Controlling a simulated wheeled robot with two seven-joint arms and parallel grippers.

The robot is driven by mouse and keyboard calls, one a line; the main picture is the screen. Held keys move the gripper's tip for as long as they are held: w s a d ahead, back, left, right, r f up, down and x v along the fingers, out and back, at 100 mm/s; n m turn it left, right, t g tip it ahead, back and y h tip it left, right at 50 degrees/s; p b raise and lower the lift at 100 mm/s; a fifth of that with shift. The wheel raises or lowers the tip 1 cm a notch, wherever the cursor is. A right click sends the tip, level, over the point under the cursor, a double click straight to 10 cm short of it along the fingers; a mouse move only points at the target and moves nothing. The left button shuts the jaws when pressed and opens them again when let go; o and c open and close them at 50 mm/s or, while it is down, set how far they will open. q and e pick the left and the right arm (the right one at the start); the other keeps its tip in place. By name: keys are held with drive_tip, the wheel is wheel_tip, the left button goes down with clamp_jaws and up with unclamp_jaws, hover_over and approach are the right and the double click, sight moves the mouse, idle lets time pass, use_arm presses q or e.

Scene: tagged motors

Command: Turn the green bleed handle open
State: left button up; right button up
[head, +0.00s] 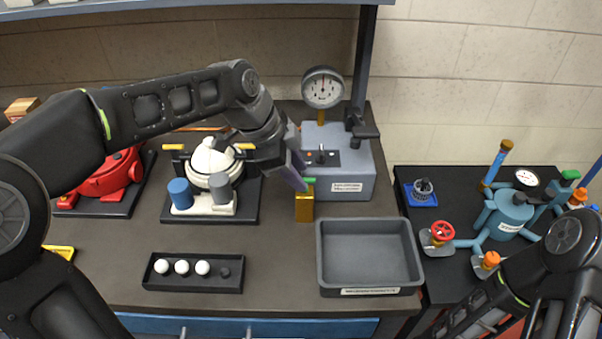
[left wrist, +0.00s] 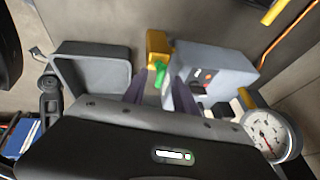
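The green bleed handle (head: 309,180) is a small green bar on top of a gold valve block (head: 304,207), at the front left corner of the grey gauge unit (head: 352,186). In the left wrist view the green handle (left wrist: 160,73) lies just past the fingertips, close to the right-hand finger. My left gripper (head: 300,182) points down at the handle; its two dark purple fingers (left wrist: 151,84) are apart with nothing held between them. Its fingers partly hide the handle in the head view. I cannot tell whether they touch it. My right gripper is out of view.
A grey tray (head: 368,291) stands just in front right of the valve block. A pressure gauge (head: 323,88) and a post rise behind. A white pump (head: 213,160) stands left, and a black rack (head: 193,287) with white balls in front. Blue pipework (head: 512,215) stands on the right table.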

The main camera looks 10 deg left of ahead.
use_arm(q)
drive_tip(key=shift+x, duration=1.1)
drive_tip(key=shift+c, duration=0.2)
clamp_jaws()
